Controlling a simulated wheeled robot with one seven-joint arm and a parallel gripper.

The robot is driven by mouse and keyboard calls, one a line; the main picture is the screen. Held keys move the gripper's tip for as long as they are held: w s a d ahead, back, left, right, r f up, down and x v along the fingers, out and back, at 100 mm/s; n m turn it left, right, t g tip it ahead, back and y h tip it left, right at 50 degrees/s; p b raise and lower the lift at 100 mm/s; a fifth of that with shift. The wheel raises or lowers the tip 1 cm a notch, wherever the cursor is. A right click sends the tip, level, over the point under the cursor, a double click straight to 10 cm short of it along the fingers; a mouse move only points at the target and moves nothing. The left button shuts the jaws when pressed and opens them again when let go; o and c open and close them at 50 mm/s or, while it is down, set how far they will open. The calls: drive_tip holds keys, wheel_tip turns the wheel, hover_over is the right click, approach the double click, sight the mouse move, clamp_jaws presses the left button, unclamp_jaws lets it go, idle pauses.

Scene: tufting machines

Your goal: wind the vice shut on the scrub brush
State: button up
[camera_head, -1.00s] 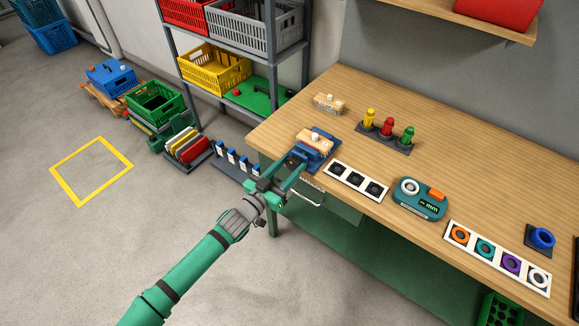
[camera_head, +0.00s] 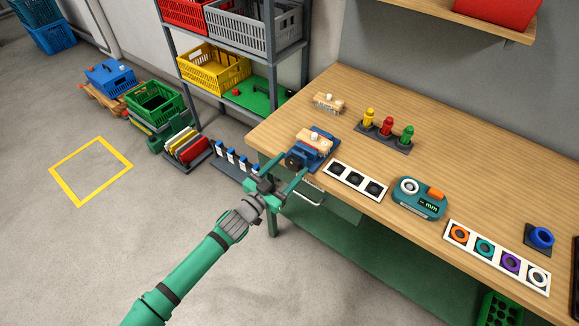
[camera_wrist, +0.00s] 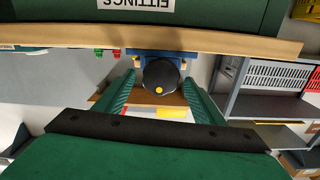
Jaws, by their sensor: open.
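The blue vice (camera_head: 323,153) is at the bench's near left edge. A wooden scrub brush (camera_head: 314,140) with a pale knob lies in its top; I cannot tell whether the jaws press on it. The vice's round black handle (camera_head: 293,162) faces my arm, and in the wrist view the handle (camera_wrist: 160,76) shows a yellow dot. My gripper (camera_head: 288,172) is open, its green fingers on either side of the handle as seen from the wrist (camera_wrist: 160,88). I cannot tell whether they touch it. The blue vice body (camera_wrist: 142,54) shows partly behind the handle.
A similar wooden block with a pale knob (camera_head: 328,103) lies farther back on the bench (camera_head: 480,165). A white-framed black socket strip (camera_head: 356,180) and a teal gauge (camera_head: 420,203) stand right of the vice. A drawer handle (camera_head: 308,197) juts below the bench edge.

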drive_tip(key=v, duration=1)
drive_tip(key=shift+s+a, duration=0.15)
drive_tip(key=shift+s, duration=0.1)
drive_tip(key=s+a+f+n+y, duration=0.1)
drive_tip(key=s+a+f+y, duration=0.3)
drive_tip(key=s, duration=0.9)
drive_tip(key=s+a+f+n+y, duration=0.15)
drive_tip(key=s+f, duration=0.35)
drive_tip(key=s, duration=0.7)
drive_tip(key=s+d+n+y, duration=0.25)
drive_tip(key=s+d, duration=0.35)
drive_tip(key=s, duration=0.5)
drive_tip(key=s+d+r+n+y, duration=0.1)
drive_tip(key=d+r+n+y, duration=0.1)
drive_tip(key=d+r, duration=0.3)
drive_tip(key=shift+s+d+r+n+t+y, duration=0.35)
drive_tip(key=shift+d+n, duration=0.25)
drive_tip(key=shift+d, duration=0.3)
